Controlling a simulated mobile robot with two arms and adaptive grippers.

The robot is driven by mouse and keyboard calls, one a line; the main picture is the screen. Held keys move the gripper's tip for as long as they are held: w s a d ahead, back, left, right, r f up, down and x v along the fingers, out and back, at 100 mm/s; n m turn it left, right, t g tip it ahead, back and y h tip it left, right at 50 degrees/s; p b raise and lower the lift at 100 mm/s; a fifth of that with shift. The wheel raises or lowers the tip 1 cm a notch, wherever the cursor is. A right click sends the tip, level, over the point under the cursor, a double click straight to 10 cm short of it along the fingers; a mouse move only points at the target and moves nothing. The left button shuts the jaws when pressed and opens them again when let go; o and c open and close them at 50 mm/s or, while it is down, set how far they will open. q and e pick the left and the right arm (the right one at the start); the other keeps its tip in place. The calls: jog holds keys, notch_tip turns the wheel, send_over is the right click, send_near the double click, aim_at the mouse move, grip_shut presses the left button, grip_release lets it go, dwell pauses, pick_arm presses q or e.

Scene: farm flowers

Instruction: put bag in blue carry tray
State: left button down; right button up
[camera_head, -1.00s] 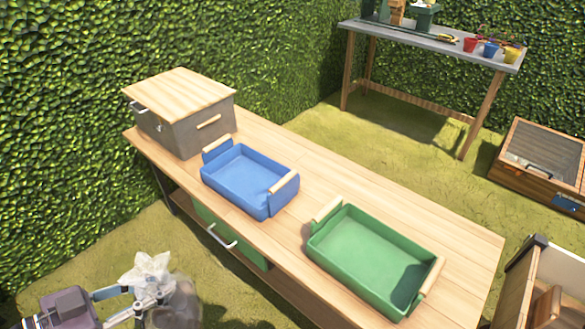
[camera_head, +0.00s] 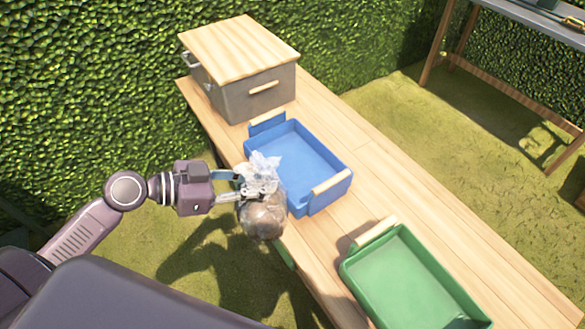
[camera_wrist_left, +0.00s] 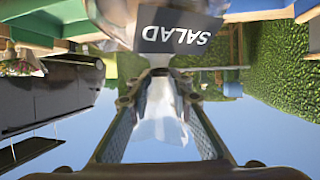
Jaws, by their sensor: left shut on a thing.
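My left gripper (camera_head: 240,188) is shut on the gathered neck of a clear plastic bag (camera_head: 264,217) with brownish contents. The bag hangs upright below the fingers, in front of the near side of the blue carry tray (camera_head: 322,195) in the head view. The tray is empty, with a wooden-topped handle at each end, and stands on the wooden table. In the left wrist view the bag (camera_wrist_left: 160,110) is pinched between the fingertips, and a dark label (camera_wrist_left: 180,30) reading "SALAD" shows upside down. My right gripper is not in view.
A green tray (camera_head: 350,266) stands on the table (camera_head: 440,230) to the right of the blue one. A grey box with a wooden lid (camera_head: 238,50) stands at the far left end. A hedge is behind, and another table (camera_head: 540,15) is at upper right.

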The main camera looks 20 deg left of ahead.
pick_arm(q)
jog(key=w+r+n+t+y, duration=0.2)
jog(key=w+r+n+y, duration=0.25)
jog(key=w, duration=0.85)
jog(key=w+r+n+t+y, duration=0.3)
jog(key=w+r, duration=0.2)
jog(key=w, duration=0.8)
notch_tip(320, 180, down, 20)
jog(key=shift+a+b, duration=0.25)
jog(key=shift+b, duration=0.1)
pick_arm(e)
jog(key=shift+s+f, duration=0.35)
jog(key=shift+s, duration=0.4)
pick_arm(q)
jog(key=shift+f+h, duration=0.2)
jog(key=shift+h, duration=0.05)
jog(key=c, duration=2.2)
grip_release()
jog(key=shift+f, duration=0.2)
jog(key=o, duration=0.5)
jog(key=shift+c, duration=0.2)
jog(key=shift+r, duration=0.1)
